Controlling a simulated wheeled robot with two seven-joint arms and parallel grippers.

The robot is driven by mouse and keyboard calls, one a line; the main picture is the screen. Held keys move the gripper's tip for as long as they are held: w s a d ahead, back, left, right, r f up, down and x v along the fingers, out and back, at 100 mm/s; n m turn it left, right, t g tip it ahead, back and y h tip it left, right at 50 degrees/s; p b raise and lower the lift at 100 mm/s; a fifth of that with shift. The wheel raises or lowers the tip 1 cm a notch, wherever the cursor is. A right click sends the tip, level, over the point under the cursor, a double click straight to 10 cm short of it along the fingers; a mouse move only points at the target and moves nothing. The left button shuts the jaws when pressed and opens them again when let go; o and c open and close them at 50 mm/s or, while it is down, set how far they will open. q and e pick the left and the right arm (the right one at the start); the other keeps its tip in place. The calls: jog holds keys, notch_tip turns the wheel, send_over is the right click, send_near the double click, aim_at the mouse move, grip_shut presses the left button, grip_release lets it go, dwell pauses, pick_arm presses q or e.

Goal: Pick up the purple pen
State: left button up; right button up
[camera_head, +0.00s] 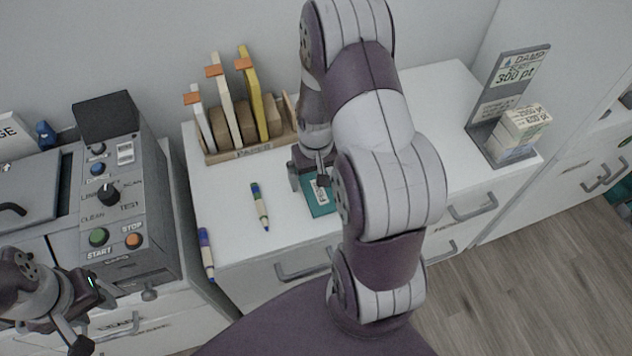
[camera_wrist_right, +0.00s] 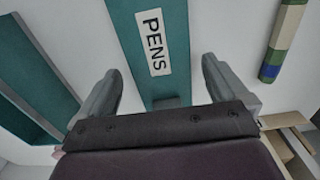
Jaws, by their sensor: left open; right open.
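The purple pen (camera_head: 205,250) has a purple end, a cream body and a blue end. It lies at the left front corner of the white desk. A similar pen with a green band and a blue end (camera_head: 260,206) lies to its right, and a pen with green and blue bands shows in the right wrist view (camera_wrist_right: 284,42). My right gripper (camera_head: 310,178) is open above the teal PENS holder (camera_head: 320,202), whose label shows between the fingers (camera_wrist_right: 160,85). My left gripper (camera_head: 94,315) is open at the lower left, away from the pens.
A grey control box (camera_head: 120,190) with buttons stands left of the desk, with a gap between. A wooden rack (camera_head: 245,151) stands at the back. A grey sign stand (camera_head: 500,110) holding small boxes is at the right. The desk front has drawer handles.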

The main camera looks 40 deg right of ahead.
jog(key=shift+f, duration=0.65)
jog(key=c, duration=1)
jog(key=shift+c, duration=0.2)
